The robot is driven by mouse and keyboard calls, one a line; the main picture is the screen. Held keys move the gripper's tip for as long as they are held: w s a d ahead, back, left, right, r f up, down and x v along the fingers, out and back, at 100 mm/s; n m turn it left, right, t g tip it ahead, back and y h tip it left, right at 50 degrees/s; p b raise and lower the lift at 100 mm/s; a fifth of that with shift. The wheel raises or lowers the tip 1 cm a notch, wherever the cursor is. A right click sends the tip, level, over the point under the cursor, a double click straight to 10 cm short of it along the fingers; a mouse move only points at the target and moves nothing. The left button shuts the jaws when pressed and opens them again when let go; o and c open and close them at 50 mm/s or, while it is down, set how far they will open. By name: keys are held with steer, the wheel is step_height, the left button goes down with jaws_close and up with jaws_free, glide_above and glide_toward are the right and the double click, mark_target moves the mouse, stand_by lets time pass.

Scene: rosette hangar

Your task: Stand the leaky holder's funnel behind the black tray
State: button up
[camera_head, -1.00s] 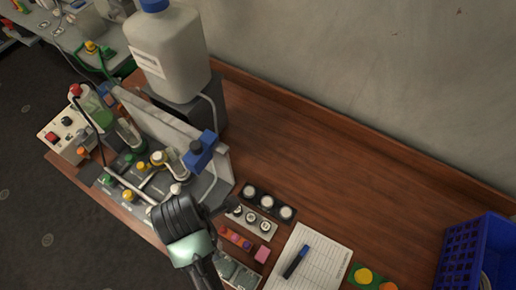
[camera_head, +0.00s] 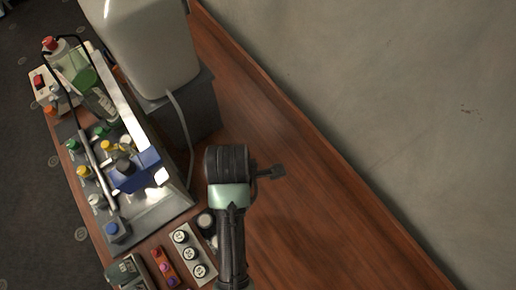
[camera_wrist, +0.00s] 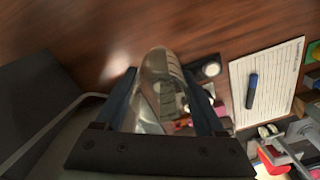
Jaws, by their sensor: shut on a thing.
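My gripper (camera_wrist: 162,85) is shut on a clear, glassy funnel (camera_wrist: 157,75) in the wrist view. The funnel's ribbed or see-through body lies between the two dark fingers, above the brown bench. In the head view my gripper (camera_head: 271,172) is over the bench, right of the stand with the large jug; the funnel cannot be made out there. I cannot tell which fitting is the leaky holder.
A grey rack (camera_head: 160,208) with bottles, coloured knobs and a blue block (camera_head: 135,171) stands left. A large jug (camera_head: 150,45) sits on a dark box (camera_head: 190,110) with a hose. A notepad (camera_wrist: 268,80) lies right. Bare bench (camera_head: 300,215) lies toward the wall.

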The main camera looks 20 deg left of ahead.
steer(key=shift+s+a+f, duration=0.1)
steer(key=shift+s+f, duration=0.05)
steer(key=shift+f, duration=0.7)
step_height(320, 180, down, 4)
steer(key=shift+f+p, duration=0.1)
steer(key=shift+p, duration=0.2)
steer(key=shift+f, duration=2.4)
steer(key=shift+f, duration=0.25)
steer(key=o, duration=1.3)
steer(key=shift+r, duration=0.1)
steer(key=shift+o, duration=0.2)
step_height(320, 180, up, 12)
steer(key=shift+r, duration=0.15)
